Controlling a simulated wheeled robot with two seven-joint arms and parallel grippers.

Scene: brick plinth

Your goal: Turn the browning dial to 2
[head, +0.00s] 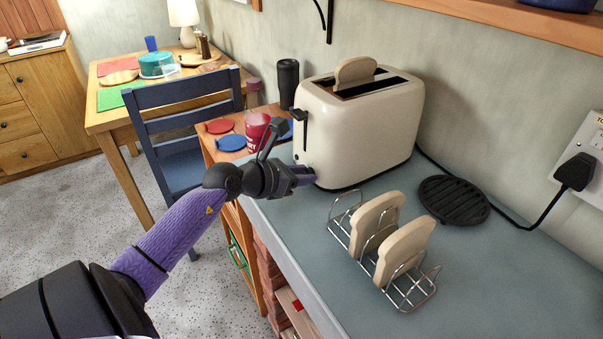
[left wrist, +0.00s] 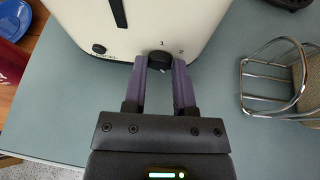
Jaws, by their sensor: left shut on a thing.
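The cream toaster (head: 360,128) stands on the grey-blue counter, with a slice of bread (head: 356,71) sticking up from one slot. The black browning dial (left wrist: 160,61) is low on the toaster's end face in the left wrist view, with the marks 1 and 2 printed above it. My left gripper (head: 307,176) reaches the toaster's lower end; in the left wrist view its two purple fingers (left wrist: 160,68) are closed on either side of the dial. The dial's pointer is too small to read. In the head view the dial is hidden by the gripper. My right gripper is not in view.
A wire toast rack (head: 414,295) with two bread slices stands in front of the toaster. A black round trivet (head: 454,200) lies to the right, near a cable and plug (head: 575,172).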

